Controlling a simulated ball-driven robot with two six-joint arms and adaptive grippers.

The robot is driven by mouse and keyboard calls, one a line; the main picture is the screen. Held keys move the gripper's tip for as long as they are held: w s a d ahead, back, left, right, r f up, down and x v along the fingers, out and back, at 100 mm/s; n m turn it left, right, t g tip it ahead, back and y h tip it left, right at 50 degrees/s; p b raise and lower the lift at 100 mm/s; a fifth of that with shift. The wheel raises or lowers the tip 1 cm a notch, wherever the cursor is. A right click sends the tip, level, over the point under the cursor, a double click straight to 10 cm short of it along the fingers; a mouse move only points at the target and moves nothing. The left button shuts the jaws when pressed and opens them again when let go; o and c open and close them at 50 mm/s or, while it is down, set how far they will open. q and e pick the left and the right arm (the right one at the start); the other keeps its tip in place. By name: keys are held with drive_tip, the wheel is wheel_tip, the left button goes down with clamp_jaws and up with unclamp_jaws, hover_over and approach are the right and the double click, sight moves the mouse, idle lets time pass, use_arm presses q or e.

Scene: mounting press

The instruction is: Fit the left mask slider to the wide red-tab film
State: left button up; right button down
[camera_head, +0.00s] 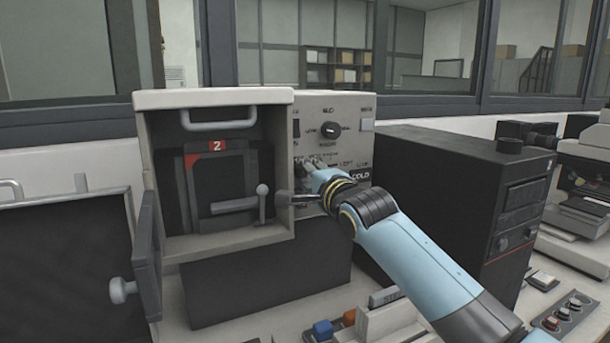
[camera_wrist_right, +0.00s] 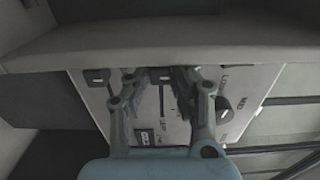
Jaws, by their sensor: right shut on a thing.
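A film (camera_head: 216,182) with a red number 2 tab (camera_head: 217,146) and a red corner sits upright inside the open grey press box (camera_head: 141,180). My right gripper (camera_head: 308,165) is at the left part of the control panel (camera_head: 343,108), beside the box. In the right wrist view, its fingers (camera_wrist_right: 160,78) are shut on a small dark slider knob (camera_wrist_right: 162,74) on the panel face. The fingers partly hide the knob and its slot. I cannot tell which mask slider it is. My left gripper is not in view.
The press door (camera_head: 146,245) stands open at the left. A black cabinet (camera_head: 440,170) stands right of the panel, with a microscope-like device (camera_head: 590,165) beyond it. Blue and orange pieces (camera_head: 323,328) and a button box (camera_head: 566,318) lie at the bench front.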

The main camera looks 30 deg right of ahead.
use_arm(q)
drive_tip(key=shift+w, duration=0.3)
use_arm(e)
drive_tip(key=shift+d, duration=0.15)
drive_tip(key=d, duration=0.3)
drive_tip(key=shift+s+d, duration=0.1)
drive_tip(key=shift+d, duration=0.25)
drive_tip(key=c, duration=1.6)
unclamp_jaws()
drive_tip(key=o, duration=0.4)
drive_tip(key=shift+o, duration=0.2)
drive_tip(key=s, duration=1.2)
drive_tip(key=shift+a, duration=0.3)
